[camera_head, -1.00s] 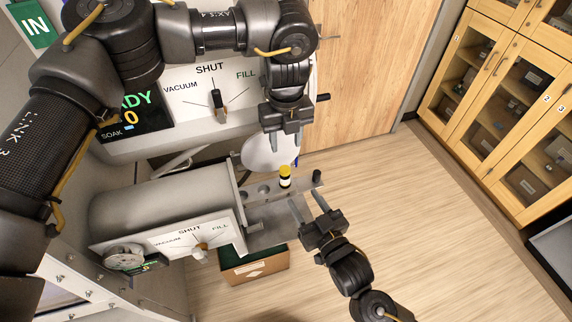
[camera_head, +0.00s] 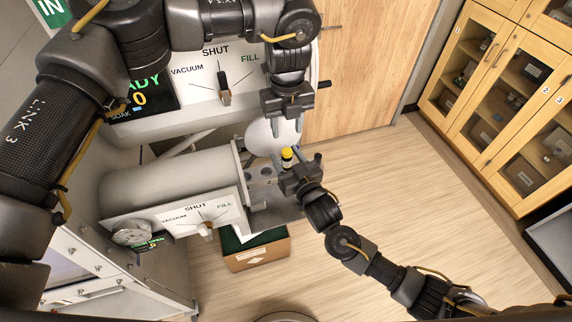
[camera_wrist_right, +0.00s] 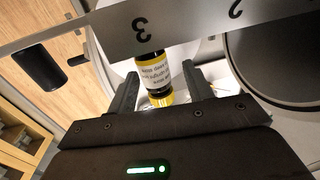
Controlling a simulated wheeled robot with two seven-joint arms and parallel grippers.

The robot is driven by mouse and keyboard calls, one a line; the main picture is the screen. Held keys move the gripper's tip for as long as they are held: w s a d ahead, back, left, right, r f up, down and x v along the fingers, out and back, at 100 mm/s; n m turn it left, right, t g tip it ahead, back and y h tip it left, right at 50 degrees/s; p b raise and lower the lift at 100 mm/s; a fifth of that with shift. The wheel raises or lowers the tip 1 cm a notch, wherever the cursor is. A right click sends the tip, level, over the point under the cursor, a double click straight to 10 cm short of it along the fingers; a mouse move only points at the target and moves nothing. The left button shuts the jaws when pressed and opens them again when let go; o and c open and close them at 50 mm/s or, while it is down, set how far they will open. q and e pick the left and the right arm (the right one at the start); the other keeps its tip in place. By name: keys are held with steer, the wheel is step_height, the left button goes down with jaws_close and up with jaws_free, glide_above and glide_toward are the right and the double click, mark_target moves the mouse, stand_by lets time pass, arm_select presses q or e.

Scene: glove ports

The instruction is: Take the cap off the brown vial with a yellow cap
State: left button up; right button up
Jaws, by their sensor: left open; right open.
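The brown vial (camera_head: 287,158) has a yellow cap (camera_head: 286,151) and a pale label with dark print. It appears upright at the shelf's outer end. In the right wrist view the vial (camera_wrist_right: 155,72) is inverted, beside the plate marked 3, with yellow at its lower end. My right gripper (camera_head: 290,160) is open, its fingers on either side of the vial with visible gaps in the wrist view. It partly hides the vial's lower part in the head view. My left gripper (camera_head: 287,133) is open and empty, just above and beyond the vial in the picture.
The metal shelf (camera_head: 265,195) with round holes extends from a grey cylinder chamber (camera_head: 165,182). A cardboard box (camera_head: 257,256) sits on the floor below. A round white door (camera_head: 268,138) lies behind the vial. Open floor is to the right.

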mark_target(287, 151)
arm_select(q)
steer(key=shift+w+f, duration=0.2)
steer(key=shift+w, duration=0.25)
arm_select(e)
steer(key=shift+w+f, duration=0.2)
steer(key=shift+w, duration=0.2)
steer(key=shift+c, duration=0.4)
arm_select(q)
steer(key=shift+s+r, duration=0.15)
steer(key=shift+s, duration=0.2)
arm_select(e)
steer(key=shift+s+r, duration=0.15)
steer(key=shift+s, duration=0.15)
steer(key=c, duration=0.7)
steer(key=shift+c, duration=1.3)
arm_select(q)
steer(key=shift+o, duration=0.4)
steer(key=shift+w, duration=0.15)
arm_select(e)
steer(key=shift+w, duration=0.15)
jaws_close()
arm_select(q)
steer(key=shift+o, duration=0.6)
step_height(287, 151, up, 4)
steer(key=n, duration=0.5)
step_height(287, 151, down, 12)
